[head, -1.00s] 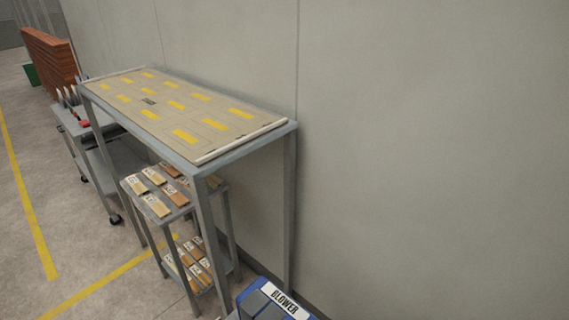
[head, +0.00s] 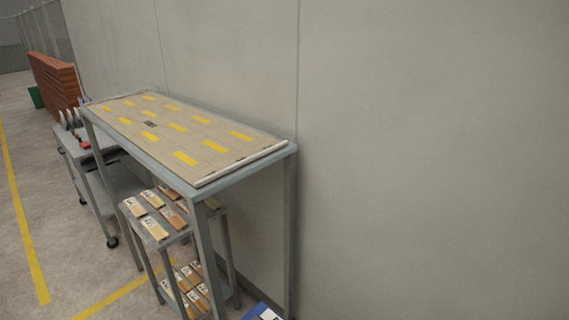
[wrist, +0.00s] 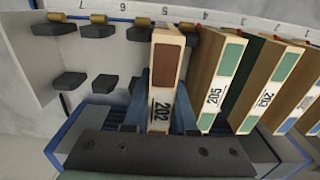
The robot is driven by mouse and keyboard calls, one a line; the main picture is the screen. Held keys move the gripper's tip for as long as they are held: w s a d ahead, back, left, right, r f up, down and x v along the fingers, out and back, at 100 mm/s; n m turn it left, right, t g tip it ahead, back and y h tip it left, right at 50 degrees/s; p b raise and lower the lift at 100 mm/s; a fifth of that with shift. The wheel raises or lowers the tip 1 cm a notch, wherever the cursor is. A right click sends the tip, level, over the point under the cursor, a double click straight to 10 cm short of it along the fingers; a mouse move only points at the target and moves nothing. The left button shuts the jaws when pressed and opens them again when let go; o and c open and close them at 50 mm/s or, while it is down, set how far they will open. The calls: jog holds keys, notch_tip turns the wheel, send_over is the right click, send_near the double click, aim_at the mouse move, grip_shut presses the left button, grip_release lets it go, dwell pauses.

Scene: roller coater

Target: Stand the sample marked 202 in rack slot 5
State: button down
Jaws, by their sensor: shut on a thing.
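The sample marked 202 (wrist: 167,65), a pale board with a brown patch, is in the middle of the wrist view. My gripper (wrist: 158,116) is shut on it, with one blue finger on each side. The sample's far end is at the rack (wrist: 60,14), among its dark pegs, close to the number 5 on the rail. I cannot tell whether it rests on the rack. Samples 205 (wrist: 218,85) and 203 (wrist: 270,90), with green patches, stand just to its right. My gripper is not visible in the head view.
Dark pegs with no samples (wrist: 70,81) are on the left. In the head view, a tall table (head: 240,170) with a yellow-patched board stands against the wall, over a shelf of samples (head: 153,229). A cart (head: 100,140) stands behind. A blue object (head: 262,312) is at the bottom edge.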

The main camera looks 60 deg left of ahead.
jog(key=shift+f, duration=0.15)
jog(key=shift+f+b, duration=0.95)
jog(key=shift+f, duration=0.25)
jog(key=shift+c, duration=1.2)
grip_release()
jog(key=shift+r, duration=0.1)
notch_tip(320, 180, up, 6)
jog(key=p, duration=0.6)
jog(key=shift+f, duration=0.25)
jog(key=shift+r, duration=1.2)
